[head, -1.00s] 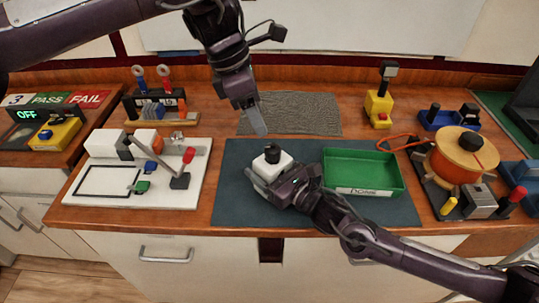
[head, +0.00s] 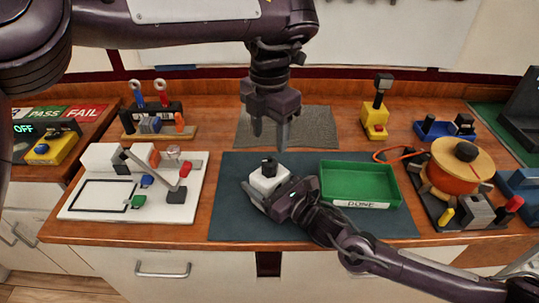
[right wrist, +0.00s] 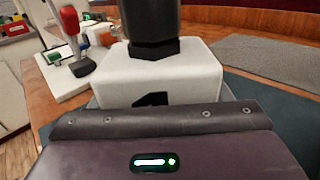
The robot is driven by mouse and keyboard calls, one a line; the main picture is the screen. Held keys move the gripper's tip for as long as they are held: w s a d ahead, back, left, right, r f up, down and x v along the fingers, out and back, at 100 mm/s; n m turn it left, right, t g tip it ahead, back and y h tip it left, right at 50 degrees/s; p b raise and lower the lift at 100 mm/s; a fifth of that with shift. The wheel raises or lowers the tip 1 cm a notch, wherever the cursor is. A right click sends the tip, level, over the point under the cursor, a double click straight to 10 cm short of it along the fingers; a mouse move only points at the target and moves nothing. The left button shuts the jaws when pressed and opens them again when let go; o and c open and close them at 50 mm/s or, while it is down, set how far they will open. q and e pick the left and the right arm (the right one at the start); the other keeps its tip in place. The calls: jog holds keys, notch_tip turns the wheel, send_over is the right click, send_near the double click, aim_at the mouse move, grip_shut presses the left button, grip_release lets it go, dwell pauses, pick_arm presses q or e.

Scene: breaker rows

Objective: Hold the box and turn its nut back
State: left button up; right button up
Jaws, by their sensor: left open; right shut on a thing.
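The white box (head: 266,181) sits on the dark mat, with a black nut (head: 269,166) on its top. In the right wrist view the white box (right wrist: 160,72) fills the middle, and the black nut (right wrist: 153,48) shows with a dark post above it. My right gripper (head: 265,196) is shut on the box from the front right. My left gripper (head: 270,138) is open, pointing down above and just behind the box, with its fingertips apart from the nut.
A green tray (head: 360,182) labelled DONE stands right of the box on the dark mat (head: 232,222). A white board (head: 85,209) with a raised lever is at left. An orange spool (head: 455,172) is at right. A grey mat (head: 315,127) lies behind.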

aim_at(270, 160)
pick_arm(q)
notch_tip(270, 160, down, 7)
jog(key=shift+r, duration=0.1)
dwell(0.3)
jog(key=c, duration=1)
